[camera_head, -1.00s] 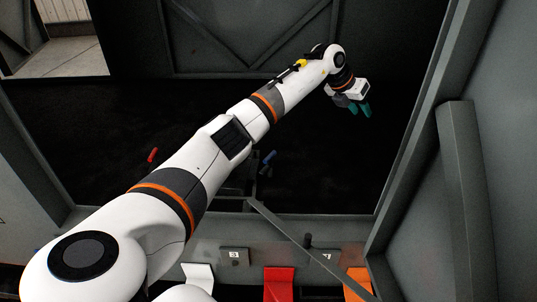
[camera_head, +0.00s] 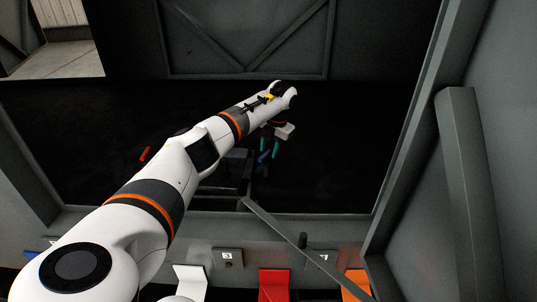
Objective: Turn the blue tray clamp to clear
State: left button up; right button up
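The blue tray clamp (camera_head: 263,157) shows as a small blue handle near the middle of the dark recess. My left gripper (camera_head: 270,147) has teal fingertips that stand apart with a gap between them. It is over the clamp, and the blue handle shows just below and between the fingertips. I cannot tell whether the fingers touch it. The clamp's base is dark and hard to make out. A dark tray-like frame (camera_head: 236,178) lies beside it, partly hidden by my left arm. My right gripper is not in view.
A red handle (camera_head: 145,153) stands left of my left arm. A grey diagonal bar (camera_head: 285,225) crosses the front edge. White (camera_head: 190,279), red (camera_head: 274,284) and orange (camera_head: 358,281) panels line the front. A grey post (camera_head: 470,190) stands at the right. The recess right of the gripper looks clear.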

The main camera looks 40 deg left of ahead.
pick_arm(q)
jog(key=shift+a+f, duration=0.2)
jog(key=shift+f, duration=1)
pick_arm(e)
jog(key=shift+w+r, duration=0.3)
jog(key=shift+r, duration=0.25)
pick_arm(q)
grip_shut()
